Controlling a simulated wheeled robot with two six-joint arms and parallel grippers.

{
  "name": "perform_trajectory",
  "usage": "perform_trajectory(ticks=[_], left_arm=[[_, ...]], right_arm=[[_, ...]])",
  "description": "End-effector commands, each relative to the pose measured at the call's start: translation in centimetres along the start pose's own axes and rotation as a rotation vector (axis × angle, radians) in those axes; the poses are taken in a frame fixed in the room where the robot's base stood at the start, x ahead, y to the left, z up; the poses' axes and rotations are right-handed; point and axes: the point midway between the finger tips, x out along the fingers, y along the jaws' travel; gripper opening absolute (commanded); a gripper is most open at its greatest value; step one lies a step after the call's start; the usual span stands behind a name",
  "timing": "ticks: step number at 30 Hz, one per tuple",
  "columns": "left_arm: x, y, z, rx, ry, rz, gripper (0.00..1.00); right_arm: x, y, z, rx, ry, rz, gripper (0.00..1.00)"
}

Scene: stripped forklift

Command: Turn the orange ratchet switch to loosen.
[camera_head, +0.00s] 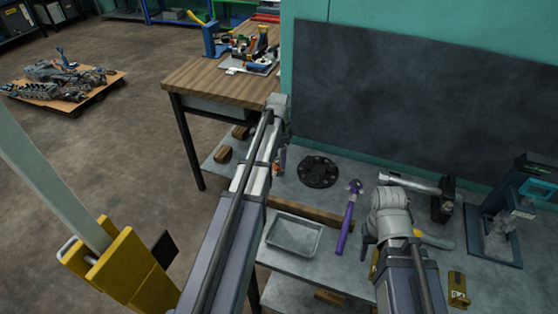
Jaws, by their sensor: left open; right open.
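My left arm reaches up the middle of the head camera view. My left gripper (281,158) is mostly hidden behind its own wrist, over the left part of the grey workbench (318,262). A small orange-red spot (277,169) shows close to it; I cannot tell whether this is the ratchet switch. My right gripper (369,245) is partly hidden by its wrist, right of a purple-handled tool (346,228) lying on the bench. Both grippers are open. I cannot make out a ratchet with an orange switch for certain.
A black round disc (318,172) and a grey tray (294,235) lie on the bench. A hammer-like tool (410,183) and a dark stand (505,225) are at the right. A wooden table (205,80) stands behind left. A dark panel (440,100) backs the bench.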

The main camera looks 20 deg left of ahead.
Motion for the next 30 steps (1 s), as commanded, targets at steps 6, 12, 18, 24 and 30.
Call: perform_trajectory(ticks=[6,12,18,24,30], left_arm=[[-0.09,0.0,0.0,0.0,0.0,0.0,0.64],[-0.09,0.0,0.0,0.0,0.0,0.0,0.42],[-0.08,0.0,0.0,0.0,0.0,0.0,0.19],[-0.08,0.0,0.0,0.0,0.0,0.0,0.0],[-0.08,0.0,0.0,-0.002,0.0,0.0,0.0]], right_arm=[[-0.09,0.01,0.01,0.0,0.0,0.0,0.5],[-0.09,0.01,0.01,0.0,0.0,0.0,0.5],[-0.08,0.01,0.01,0.0,0.0,0.0,0.5],[-0.08,0.01,0.01,0.0,0.0,0.0,0.5],[-0.08,0.01,0.01,0.0,0.0,0.0,0.5]])
